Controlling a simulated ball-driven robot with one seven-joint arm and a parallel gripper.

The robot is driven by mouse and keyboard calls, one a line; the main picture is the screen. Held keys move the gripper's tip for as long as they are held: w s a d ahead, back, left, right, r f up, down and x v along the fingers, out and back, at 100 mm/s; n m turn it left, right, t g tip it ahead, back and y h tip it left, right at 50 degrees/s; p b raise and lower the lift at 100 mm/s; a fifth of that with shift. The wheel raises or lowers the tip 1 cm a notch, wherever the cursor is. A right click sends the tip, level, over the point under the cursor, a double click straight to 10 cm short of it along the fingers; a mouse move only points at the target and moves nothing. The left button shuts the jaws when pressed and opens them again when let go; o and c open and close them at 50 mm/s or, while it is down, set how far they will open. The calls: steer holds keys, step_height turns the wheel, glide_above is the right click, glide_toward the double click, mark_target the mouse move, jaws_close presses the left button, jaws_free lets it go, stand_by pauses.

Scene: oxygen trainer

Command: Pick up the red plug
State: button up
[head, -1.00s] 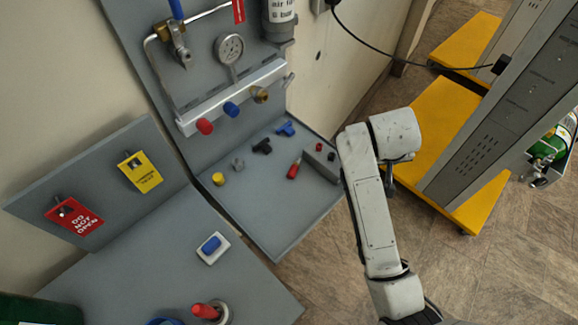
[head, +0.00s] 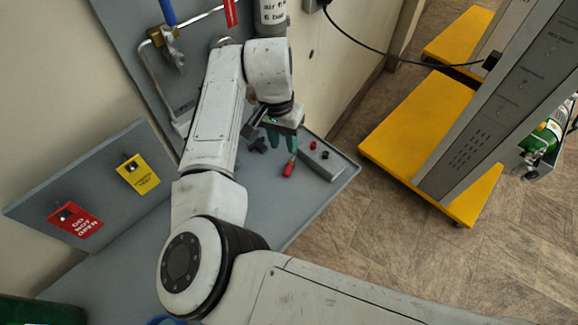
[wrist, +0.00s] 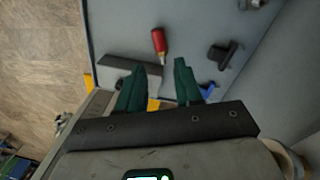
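The manifold's red knob-like plug, which showed earlier in the head view, is hidden behind my arm. A small red cap (head: 313,145) shows on the grey block (head: 322,163) on the shelf. A red-handled tool (head: 289,168) lies on the shelf just in front of my gripper (head: 283,148); it also shows in the wrist view (wrist: 159,40), ahead of my fingertips (wrist: 164,68). My gripper points down over the shelf. Its two green fingers are apart, with nothing held between them.
A black fitting (wrist: 222,53) lies right of the red tool in the wrist view, with a blue fitting (wrist: 208,89) partly hidden by a finger. The grey back panel (head: 118,22) rises behind the shelf. A yellow-based cart (head: 415,130) stands right, with open floor in front.

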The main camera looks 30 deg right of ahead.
glide_above(287, 169)
steer(key=f, duration=0.2)
steer(key=w+f, duration=0.1)
steer(key=f, duration=0.1)
steer(key=shift+f, duration=0.25)
steer(key=shift+s+f+p, duration=0.2)
steer(key=shift+f, duration=1.15)
steer(key=shift+s+f+p, duration=0.15)
steer(key=shift+s+f, duration=0.05)
steer(key=shift+f, duration=1.15)
jaws_close()
